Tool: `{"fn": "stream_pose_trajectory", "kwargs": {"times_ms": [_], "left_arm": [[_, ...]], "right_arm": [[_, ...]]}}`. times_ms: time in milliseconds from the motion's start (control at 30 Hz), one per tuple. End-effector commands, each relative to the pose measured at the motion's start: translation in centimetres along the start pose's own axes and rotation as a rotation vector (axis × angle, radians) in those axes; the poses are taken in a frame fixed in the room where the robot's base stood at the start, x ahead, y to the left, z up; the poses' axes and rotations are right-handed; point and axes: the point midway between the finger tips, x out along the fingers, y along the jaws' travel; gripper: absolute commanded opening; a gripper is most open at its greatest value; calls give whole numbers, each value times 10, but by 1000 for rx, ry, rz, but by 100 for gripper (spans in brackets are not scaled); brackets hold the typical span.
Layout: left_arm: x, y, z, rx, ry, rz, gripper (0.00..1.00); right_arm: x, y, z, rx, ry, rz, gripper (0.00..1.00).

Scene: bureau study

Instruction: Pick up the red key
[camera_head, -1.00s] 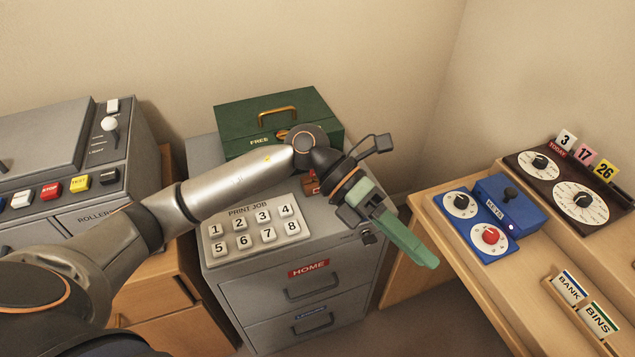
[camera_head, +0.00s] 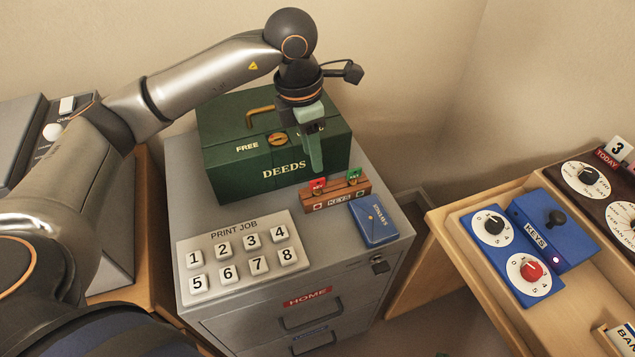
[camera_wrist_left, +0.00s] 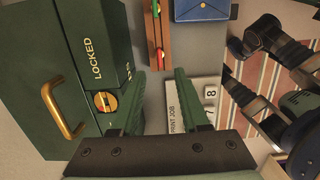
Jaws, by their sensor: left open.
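The red key (camera_head: 318,184) has a red tag and stands at the left end of a brown wooden key rack (camera_head: 337,203) on the grey cabinet. Its red tag (camera_wrist_left: 159,54) also shows in the left wrist view, beyond the fingertips. A green-tagged key (camera_head: 353,175) stands at the rack's right end. My left gripper (camera_head: 313,152) points down just behind and above the red key, in front of the green deeds box. In the left wrist view its green fingers (camera_wrist_left: 159,80) are apart with nothing between them.
The green deeds box (camera_head: 240,174) stands close behind the rack. A blue booklet-like case (camera_head: 375,225) lies to its right front. A keypad panel (camera_head: 240,255) lies at the front left. A wooden desk with a blue KEYS dial unit (camera_head: 538,233) is at the right.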

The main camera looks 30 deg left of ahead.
Motion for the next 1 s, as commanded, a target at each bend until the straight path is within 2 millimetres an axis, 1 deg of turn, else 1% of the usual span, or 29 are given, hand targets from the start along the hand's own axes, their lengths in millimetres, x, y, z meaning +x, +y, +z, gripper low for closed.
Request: {"fn": "stream_pose_trajectory", "kwargs": {"times_ms": [33, 100, 200, 367, 633, 767, 967, 1000], "left_arm": [[12, -1, -1, -1, 3, -3, 45], [24, -1, 0, -1, 2, -3, 45], [36, 0, 0, -1, 0, -2, 45], [46, -1, 0, 1, 0, -3, 45], [85, 0, 0, 0, 0, -4, 45], [93, 0, 0, 1, -1, -2, 45], [94, 1, 0, 1, -2, -2, 45], [94, 1, 0, 1, -2, -2, 43]], "right_arm": [[1, 0, 2, 0, 0, 1, 0], [1, 1, 2, 0, 0, 1, 0], [2, 1, 3, 0, 0, 1, 0], [2, 1, 3, 0, 0, 1, 0], [3, 1, 5, 0, 0, 2, 0], [4, 1, 5, 0, 0, 2, 0], [3, 1, 5, 0, 0, 2, 0], [3, 1, 5, 0, 0, 2, 0]]}}
